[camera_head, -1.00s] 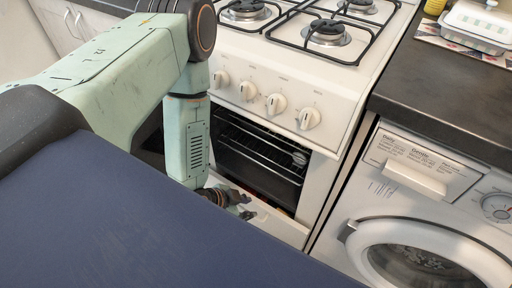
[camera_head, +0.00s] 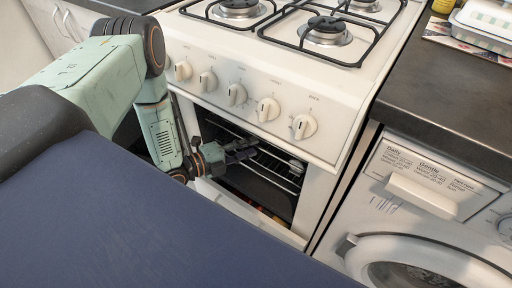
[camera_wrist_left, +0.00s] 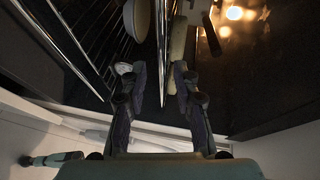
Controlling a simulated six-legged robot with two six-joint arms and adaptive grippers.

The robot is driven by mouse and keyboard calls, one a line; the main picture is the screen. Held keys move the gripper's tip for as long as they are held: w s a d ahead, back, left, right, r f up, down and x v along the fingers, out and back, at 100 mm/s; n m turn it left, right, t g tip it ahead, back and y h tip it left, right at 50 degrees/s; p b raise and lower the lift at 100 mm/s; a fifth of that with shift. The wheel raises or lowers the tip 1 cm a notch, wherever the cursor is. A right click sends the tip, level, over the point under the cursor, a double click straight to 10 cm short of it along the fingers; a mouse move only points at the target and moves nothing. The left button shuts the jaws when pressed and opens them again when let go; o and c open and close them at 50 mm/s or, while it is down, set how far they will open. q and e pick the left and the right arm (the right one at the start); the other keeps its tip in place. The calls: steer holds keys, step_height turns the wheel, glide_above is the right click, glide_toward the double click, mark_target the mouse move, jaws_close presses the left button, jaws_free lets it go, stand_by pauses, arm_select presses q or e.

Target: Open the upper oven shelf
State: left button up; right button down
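The white oven (camera_head: 322,190) stands open below its knobs, with its door (camera_head: 235,203) folded down in front. Wire shelves show inside; the upper shelf (camera_head: 283,160) lies just under the top of the opening. My left gripper (camera_head: 248,147) reaches into the opening at the upper shelf's height. In the left wrist view, the fingers of my left gripper (camera_wrist_left: 160,75) are apart. A thin shelf edge (camera_wrist_left: 163,50) runs between them, with gaps visible on both sides. Whether a finger touches it I cannot tell. My right gripper is not in view.
A gas hob (camera_head: 310,35) and a row of knobs (camera_head: 237,94) sit above the opening. A washing machine (camera_head: 415,205) stands to the right under a dark counter (camera_head: 450,90). Wire bars (camera_wrist_left: 70,40) lie on the left in the wrist view.

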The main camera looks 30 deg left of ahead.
arm_select(q)
steer(key=shift+b+x, duration=0.4)
steer(key=shift+x, duration=1.05)
steer(key=shift+r, duration=0.1)
steer(key=shift+c, duration=0.3)
jaws_close()
steer(key=shift+s, duration=0.1)
